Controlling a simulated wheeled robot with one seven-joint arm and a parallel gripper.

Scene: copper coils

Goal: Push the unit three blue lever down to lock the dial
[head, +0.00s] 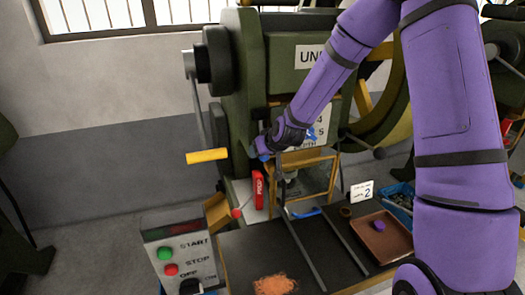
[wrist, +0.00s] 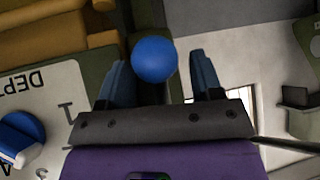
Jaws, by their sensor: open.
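The blue ball knob of the lever (wrist: 154,60) shows in the wrist view between the two dark blue fingers of my gripper (wrist: 160,66). It sits nearer the left finger; I cannot tell whether they touch. The lever's shaft is hidden. The blue dial (wrist: 22,136) is on a white plate marked DEPTH (wrist: 62,90) at the left of the wrist view. In the head view my gripper (head: 264,150) is open at the front of the green machine (head: 235,75), and my wrist hides part of the plate. The unit number is covered by my arm.
A yellow handle (head: 207,156) sticks out at the machine's left. A control box (head: 180,250) with START and STOP buttons stands below it. The dark bench (head: 240,245) holds copper scraps (head: 274,285), a brown tray (head: 372,255) and a number 2 sign (head: 362,192).

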